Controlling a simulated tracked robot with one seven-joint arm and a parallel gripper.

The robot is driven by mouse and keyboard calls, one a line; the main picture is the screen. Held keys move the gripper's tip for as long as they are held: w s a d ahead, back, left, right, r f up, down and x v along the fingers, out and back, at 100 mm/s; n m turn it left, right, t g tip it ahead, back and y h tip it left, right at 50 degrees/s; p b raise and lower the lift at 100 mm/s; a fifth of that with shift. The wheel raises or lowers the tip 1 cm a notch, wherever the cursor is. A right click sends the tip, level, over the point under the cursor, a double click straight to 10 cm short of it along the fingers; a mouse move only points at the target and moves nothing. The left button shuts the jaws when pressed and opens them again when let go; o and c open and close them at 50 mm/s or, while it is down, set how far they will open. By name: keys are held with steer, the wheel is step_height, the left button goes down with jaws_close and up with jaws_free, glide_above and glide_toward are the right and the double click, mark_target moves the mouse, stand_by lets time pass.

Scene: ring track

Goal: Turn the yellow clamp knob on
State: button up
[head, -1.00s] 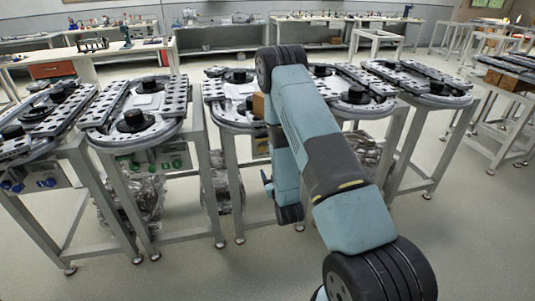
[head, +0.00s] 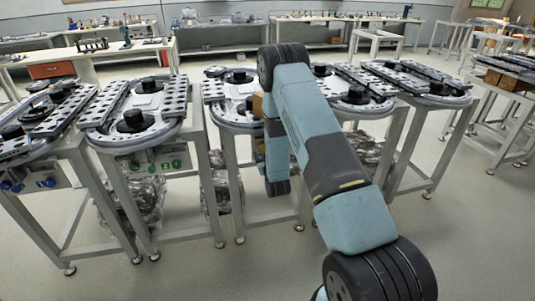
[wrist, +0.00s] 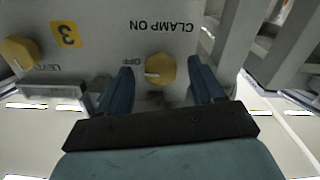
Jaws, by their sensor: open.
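In the wrist view the yellow clamp knob (wrist: 160,69) sits on a grey panel (wrist: 105,35), with the words CLAMP ON and OFF upside down beside it. Its white mark points left, on the side of the word OFF. My gripper (wrist: 161,79) is open, with one blue finger on each side of the knob. The knob appears between the fingertips; I cannot tell whether they touch it. In the head view my arm hides the gripper and the knob.
Grey table legs stand to the right in the wrist view. In the head view, track tables (head: 135,120) stand in a row, with open floor in front.

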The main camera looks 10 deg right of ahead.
steer(key=shift+w, duration=0.35)
steer(key=shift+c, duration=0.3)
